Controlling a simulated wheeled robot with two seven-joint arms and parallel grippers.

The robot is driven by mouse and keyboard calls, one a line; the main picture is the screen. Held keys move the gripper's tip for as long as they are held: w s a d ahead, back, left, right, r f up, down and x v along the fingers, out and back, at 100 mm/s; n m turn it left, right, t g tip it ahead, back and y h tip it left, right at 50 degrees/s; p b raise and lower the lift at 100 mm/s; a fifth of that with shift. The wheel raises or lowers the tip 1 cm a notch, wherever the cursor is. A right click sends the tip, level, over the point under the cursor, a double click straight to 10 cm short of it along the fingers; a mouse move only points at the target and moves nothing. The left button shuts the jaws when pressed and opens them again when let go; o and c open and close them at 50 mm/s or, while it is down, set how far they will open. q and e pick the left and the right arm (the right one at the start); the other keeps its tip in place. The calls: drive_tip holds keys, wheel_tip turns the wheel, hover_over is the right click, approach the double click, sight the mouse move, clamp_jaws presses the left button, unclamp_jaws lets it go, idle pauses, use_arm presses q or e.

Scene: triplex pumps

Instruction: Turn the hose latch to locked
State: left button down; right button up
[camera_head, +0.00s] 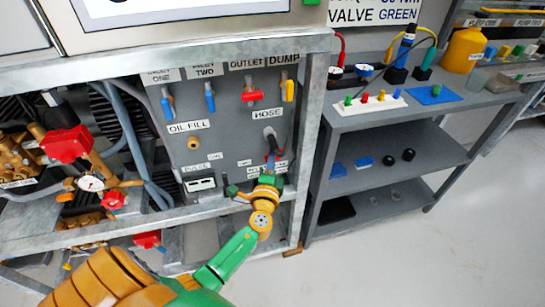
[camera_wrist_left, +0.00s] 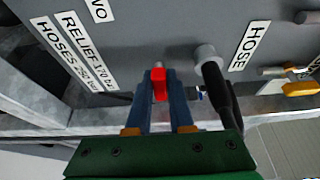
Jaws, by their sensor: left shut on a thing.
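On the grey pump panel, a black lever (camera_head: 271,142) hangs from a round grey hub below the HOSE label (camera_head: 267,113). In the left wrist view the black lever (camera_wrist_left: 217,92) runs down just right of my fingers, beside the hub (camera_wrist_left: 206,56). My left gripper (camera_head: 271,164) is at the panel just below the lever. Its blue fingers (camera_wrist_left: 159,88) are shut on a small red piece (camera_wrist_left: 159,82), which appears to be the latch handle. I cannot tell its latch position. My right gripper is not in view.
Above are a blue valve handle (camera_head: 210,98), a red one (camera_head: 252,96) and a yellow one (camera_head: 289,90). A metal frame post (camera_head: 311,140) stands right of the panel. A grey shelf unit (camera_head: 390,138) with small parts stands beyond it. The floor at right is clear.

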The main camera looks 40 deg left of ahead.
use_arm(q)
drive_tip(key=shift+r+m+p, duration=0.15)
drive_tip(key=shift+m+p, duration=0.15)
drive_tip(key=shift+p, duration=0.15)
drive_tip(key=m+g+p, duration=0.2)
drive_tip(key=m+p, duration=0.2)
drive_tip(key=p, duration=0.2)
drive_tip(key=shift+r+m+p, duration=0.15)
drive_tip(key=shift+m+p, duration=0.15)
drive_tip(key=shift+m, duration=0.1)
drive_tip(key=shift+m+g+p, duration=0.8)
drive_tip(key=shift+m+p, duration=0.3)
drive_tip(key=shift+m+g+p, duration=0.7)
drive_tip(key=shift+m, duration=0.2)
drive_tip(key=shift+f+m+g+y, duration=0.3)
drive_tip(key=shift+m+y, duration=0.1)
drive_tip(key=shift+m, duration=0.2)
drive_tip(key=shift+m+g+y, duration=0.6)
drive_tip(key=shift+m+g, duration=0.2)
drive_tip(key=shift+m, duration=0.5)
drive_tip(key=c, duration=0.8)
unclamp_jaws()
